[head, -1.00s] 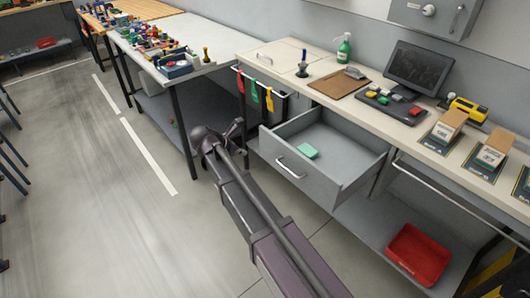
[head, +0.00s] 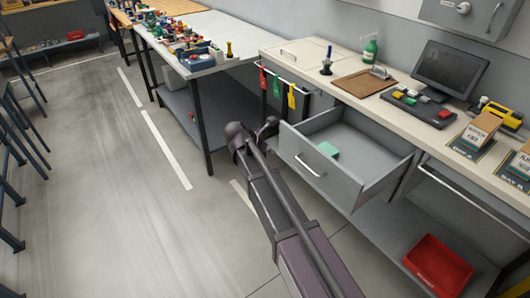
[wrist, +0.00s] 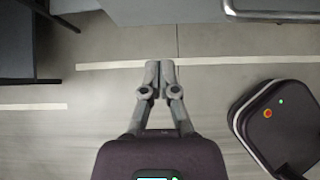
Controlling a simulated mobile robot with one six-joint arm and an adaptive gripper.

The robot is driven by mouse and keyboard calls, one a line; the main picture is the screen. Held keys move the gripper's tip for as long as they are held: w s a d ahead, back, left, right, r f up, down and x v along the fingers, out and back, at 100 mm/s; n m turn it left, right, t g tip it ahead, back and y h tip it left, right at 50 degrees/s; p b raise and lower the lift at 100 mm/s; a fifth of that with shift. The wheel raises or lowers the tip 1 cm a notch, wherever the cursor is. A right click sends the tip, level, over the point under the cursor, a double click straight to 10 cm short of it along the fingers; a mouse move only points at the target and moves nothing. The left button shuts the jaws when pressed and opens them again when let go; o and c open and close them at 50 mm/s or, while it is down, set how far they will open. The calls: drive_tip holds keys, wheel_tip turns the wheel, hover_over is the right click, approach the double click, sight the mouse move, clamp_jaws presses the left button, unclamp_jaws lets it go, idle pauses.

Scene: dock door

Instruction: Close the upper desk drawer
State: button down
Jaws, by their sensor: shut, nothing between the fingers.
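The grey upper drawer (head: 322,172) is pulled well out of the desk in the head view. Its front has a bar handle (head: 310,166), and a small green block (head: 328,150) lies inside. My gripper (head: 270,124) is just left of the drawer's front left corner, and part of it is hidden by my wrist. Whether it touches the drawer cannot be told. In the wrist view my gripper (wrist: 160,66) is shut and empty, fingertips together over the floor. A grey panel (wrist: 165,10) and a metal bar (wrist: 272,14) show at the top edge.
The desk top (head: 350,103) carries a clipboard (head: 362,84), a monitor (head: 448,69) and boxes. Red, green and yellow tags (head: 277,84) hang left of the drawer. A red bin (head: 438,266) sits on the lower shelf. A white worktable (head: 200,62) stands further left.

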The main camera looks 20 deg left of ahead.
sight(289, 150)
drive_tip(key=w+d+f, duration=0.1)
drive_tip(key=w+d+b, duration=0.1)
drive_tip(key=w, duration=0.1)
drive_tip(key=w+d+f+b, duration=0.1)
drive_tip(key=shift+w+d+f, duration=0.2)
drive_tip(key=shift+w+f, duration=0.05)
drive_tip(key=shift+f, duration=0.1)
drive_tip(key=shift+w+d, duration=0.4)
drive_tip(key=shift+w, duration=0.05)
drive_tip(key=shift+w, duration=0.15)
